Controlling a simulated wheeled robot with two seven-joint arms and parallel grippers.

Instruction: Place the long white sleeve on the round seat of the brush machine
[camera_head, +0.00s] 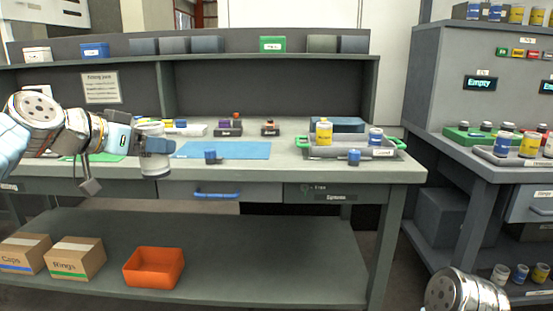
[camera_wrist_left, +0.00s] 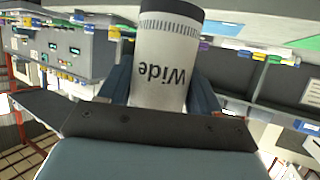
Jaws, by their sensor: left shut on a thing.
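My left gripper (camera_head: 157,147) is shut on a white cylindrical sleeve (camera_head: 152,129) and holds it near the front left of the workbench. In the left wrist view the sleeve (camera_wrist_left: 165,50) has a dark end band, a ring of tick marks and the word "Wide" upside down. It sits between the two blue-grey fingers (camera_wrist_left: 160,90). In the head view it looks roughly upright, partly covered by the fingers. I cannot make out a brush machine or its round seat for certain. My right gripper is out of view; only part of my right arm shows at the bottom right.
The workbench (camera_head: 290,168) carries a blue mat (camera_head: 225,150), small blocks and a grey tray (camera_head: 330,153) with green handles, holding yellow and blue-topped cylinders. A grey station (camera_head: 425,90) stands at right. An orange bin (camera_head: 153,267) and boxes (camera_head: 75,259) sit on the lower shelf.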

